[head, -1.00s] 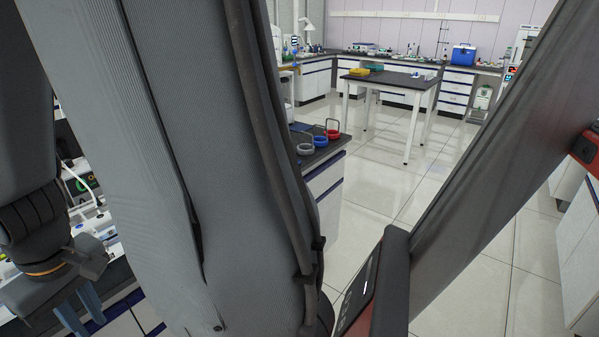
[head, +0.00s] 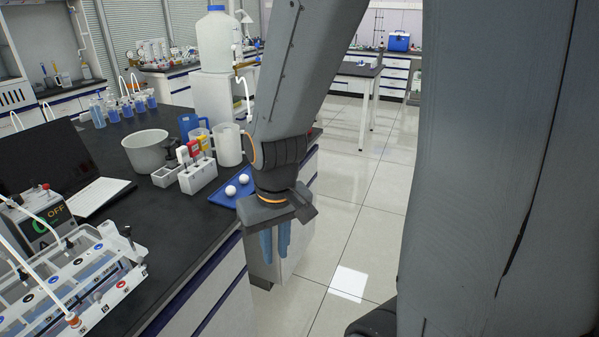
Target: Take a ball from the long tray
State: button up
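The long tray (head: 221,201) is a shallow blue tray near the front edge of the black bench, left of my gripper. Two white balls lie in it: a nearer ball (head: 230,190) and a farther ball (head: 244,178). My wrist hides the right part of the tray, so I cannot tell if more balls lie there. My gripper (head: 275,248) points down beside the bench edge, right of and nearer than the tray. Its two blue fingers show a narrow gap with nothing between them.
A white tube rack (head: 198,177) with colored-top tools stands behind the tray. A grey bowl (head: 147,152), a white jug (head: 229,145) and a laptop (head: 62,160) are on the bench. A rack apparatus (head: 75,285) stands front left. Floor right of the bench is clear.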

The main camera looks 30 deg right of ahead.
aim_at(243, 178)
jog(key=z, duration=1.55)
jog(key=i, duration=2.4)
jog(key=u, duration=3.9)
